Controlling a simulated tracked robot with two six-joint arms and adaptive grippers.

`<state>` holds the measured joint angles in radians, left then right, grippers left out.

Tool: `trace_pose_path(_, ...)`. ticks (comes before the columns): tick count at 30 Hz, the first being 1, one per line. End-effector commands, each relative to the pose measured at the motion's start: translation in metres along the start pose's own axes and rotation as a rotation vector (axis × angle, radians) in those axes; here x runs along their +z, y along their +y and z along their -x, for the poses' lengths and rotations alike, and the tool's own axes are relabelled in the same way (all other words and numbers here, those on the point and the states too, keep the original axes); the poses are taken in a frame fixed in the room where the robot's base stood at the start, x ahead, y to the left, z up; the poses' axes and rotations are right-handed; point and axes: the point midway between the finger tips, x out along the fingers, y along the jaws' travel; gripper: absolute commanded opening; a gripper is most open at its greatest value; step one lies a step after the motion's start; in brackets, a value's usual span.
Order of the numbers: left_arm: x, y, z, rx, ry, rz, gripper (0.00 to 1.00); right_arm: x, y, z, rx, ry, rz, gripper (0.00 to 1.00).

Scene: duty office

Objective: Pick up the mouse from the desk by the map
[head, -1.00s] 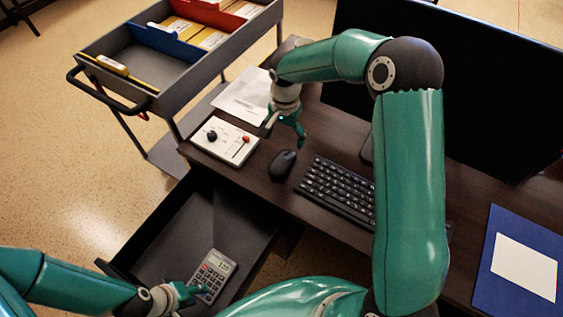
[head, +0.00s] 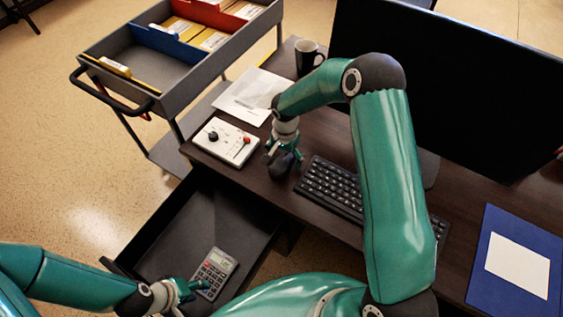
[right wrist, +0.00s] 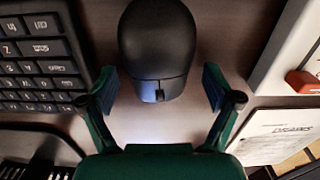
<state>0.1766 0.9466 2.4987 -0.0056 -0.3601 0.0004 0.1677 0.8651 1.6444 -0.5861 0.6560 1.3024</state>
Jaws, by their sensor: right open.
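The black mouse (head: 280,166) lies on the dark desk (head: 330,134), between the keyboard and the white control box. My right gripper (head: 285,156) is over the mouse from above and partly hides it. In the right wrist view the mouse (right wrist: 157,40) shows near the top middle. The open fingers of my right gripper (right wrist: 160,92) stand on either side of its near end, with gaps on both sides, and hold nothing. My left gripper (head: 188,291) is beside the grey calculator (head: 215,272) in the open drawer; I cannot tell whether its fingers are open.
The keyboard (head: 333,187) is close right of the mouse; the control box (head: 226,141) with black and red knobs is left. Paper (head: 251,95), a black mug (head: 306,57), a monitor (head: 450,85) and a blue folder (head: 515,262) are on the desk. A trolley (head: 190,75) stands left.

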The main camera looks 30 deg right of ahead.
Motion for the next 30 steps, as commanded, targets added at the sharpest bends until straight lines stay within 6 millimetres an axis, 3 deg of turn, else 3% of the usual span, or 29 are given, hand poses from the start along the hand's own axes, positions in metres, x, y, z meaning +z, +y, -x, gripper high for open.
trace_pose_path(2, 0.0, 0.0, 0.0, 0.0, 0.0, 0.0, 0.4, 0.0, 0.0, 0.0, 0.0, 0.0, 0.0, 0.89)
trace_pose_path(14, 0.0, 0.0, 0.0, 0.0, 0.0, 0.0, 0.4, 0.0, 0.001, 0.0, 0.001, 0.0, -0.001, 0.23)
trace_pose_path(23, 0.0, 0.0, -0.001, 0.0, 0.0, 0.0, 0.4, -0.001, 0.001, 0.002, 0.001, 0.0, -0.002, 0.23)
trace_pose_path(30, 0.0, -0.002, -0.004, 0.0, 0.0, 0.0, 0.4, -0.001, 0.0, 0.019, -0.001, 0.003, -0.001, 0.23)
